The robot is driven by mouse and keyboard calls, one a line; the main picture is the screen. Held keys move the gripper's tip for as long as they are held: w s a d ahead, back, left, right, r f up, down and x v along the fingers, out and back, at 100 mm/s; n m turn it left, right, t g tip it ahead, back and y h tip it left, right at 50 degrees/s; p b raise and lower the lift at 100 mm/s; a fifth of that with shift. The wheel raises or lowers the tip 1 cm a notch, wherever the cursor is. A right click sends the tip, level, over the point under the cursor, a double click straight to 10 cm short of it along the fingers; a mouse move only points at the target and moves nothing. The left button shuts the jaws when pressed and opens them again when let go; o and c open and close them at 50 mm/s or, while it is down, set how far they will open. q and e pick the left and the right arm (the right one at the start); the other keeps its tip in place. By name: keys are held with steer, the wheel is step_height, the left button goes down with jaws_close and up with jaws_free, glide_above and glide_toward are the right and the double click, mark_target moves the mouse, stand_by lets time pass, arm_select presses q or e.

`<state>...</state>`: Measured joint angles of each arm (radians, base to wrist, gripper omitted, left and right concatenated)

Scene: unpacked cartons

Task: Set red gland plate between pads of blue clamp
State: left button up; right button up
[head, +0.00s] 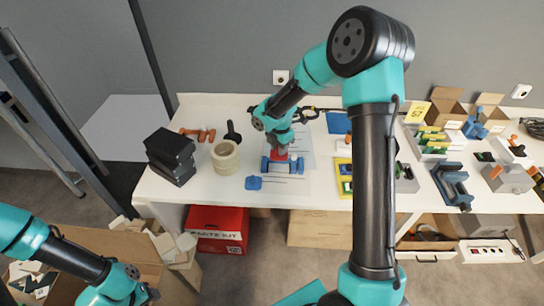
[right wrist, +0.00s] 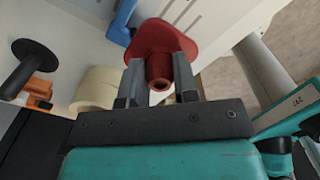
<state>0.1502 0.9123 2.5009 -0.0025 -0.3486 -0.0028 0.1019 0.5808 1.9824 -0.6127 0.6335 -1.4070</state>
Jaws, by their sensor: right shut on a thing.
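The red gland plate (right wrist: 158,42) is a flat red piece with a round stem. My right gripper (right wrist: 160,78) is shut on the stem. In the head view the red plate (head: 281,156) shows just below my right gripper (head: 281,147), at the back edge of the blue clamp. The blue clamp (head: 268,166) lies on the white table, with blue ends and a pale middle. I cannot tell whether the plate touches its pads. A blue part (right wrist: 122,22) shows beside the plate in the right wrist view. My left gripper (head: 150,295) is low at left, its jaws unclear.
A cream tape roll (head: 225,158) and black boxes (head: 170,156) stand left of the clamp. A small blue piece (head: 253,183) lies in front. A yellow tray (head: 344,180) is at right. An open carton (head: 135,250) is near my left arm.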

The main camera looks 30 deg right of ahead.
steer(key=shift+d, duration=0.1)
stand_by(0.3)
steer(key=shift+f, duration=2.65)
steer(key=shift+f, duration=2.25)
steer(key=o, duration=1.1)
steer(key=shift+c, duration=0.2)
steer(key=shift+r, duration=4.45)
